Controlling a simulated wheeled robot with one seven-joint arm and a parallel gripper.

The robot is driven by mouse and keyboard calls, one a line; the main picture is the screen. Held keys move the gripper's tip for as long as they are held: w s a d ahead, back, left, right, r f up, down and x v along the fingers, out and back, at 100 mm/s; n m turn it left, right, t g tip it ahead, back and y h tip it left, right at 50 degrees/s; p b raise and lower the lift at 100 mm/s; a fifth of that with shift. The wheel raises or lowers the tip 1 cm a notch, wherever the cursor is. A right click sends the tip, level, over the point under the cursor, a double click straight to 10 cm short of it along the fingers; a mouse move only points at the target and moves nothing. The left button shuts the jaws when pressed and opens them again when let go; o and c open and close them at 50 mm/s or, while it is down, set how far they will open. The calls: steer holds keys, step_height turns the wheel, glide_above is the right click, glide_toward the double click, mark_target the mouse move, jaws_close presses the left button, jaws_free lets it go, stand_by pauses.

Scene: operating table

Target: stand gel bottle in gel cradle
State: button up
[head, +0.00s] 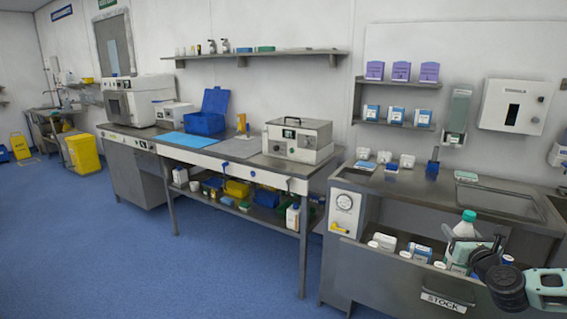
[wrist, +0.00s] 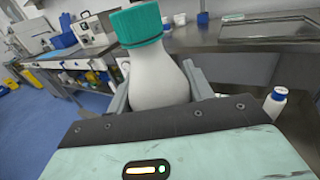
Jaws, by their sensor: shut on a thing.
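The gel bottle (head: 463,232) is white with a teal cap and is upright in the head view, over the open stock drawer at the lower right. It fills the middle of the wrist view (wrist: 160,78), leaning slightly there. My gripper (head: 480,241) is shut on its body, one finger on each side. The bottle's lower part is hidden behind the gripper in the wrist view (wrist: 155,92). I cannot tell for sure which thing is the gel cradle; a small blue holder (head: 432,168) stands at the back of the right counter.
The stock drawer (head: 434,300) holds several white and blue packs (head: 383,241). A white bottle with a blue cap (wrist: 275,104) is right of my gripper. White cups (head: 407,161) line the counter's back beside a sink (head: 500,200). The counter front (head: 400,185) is clear. A wall dispenser (head: 458,112) hangs above.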

steer(key=s+a+f+n+y+b, duration=0.1)
steer(key=s+a+f+b, duration=0.3)
steer(key=s+a+f, duration=0.4)
steer(key=s+a+f+n+y+b, duration=0.1)
steer(key=s+a+f, duration=0.6)
steer(key=a+f, duration=0.7)
steer(key=y+b, duration=0.1)
steer(key=b, duration=0.1)
steer(key=shift+s+a+f+b, duration=0.35)
steer(key=shift+s+b, duration=0.05)
steer(key=shift+d, duration=0.1)
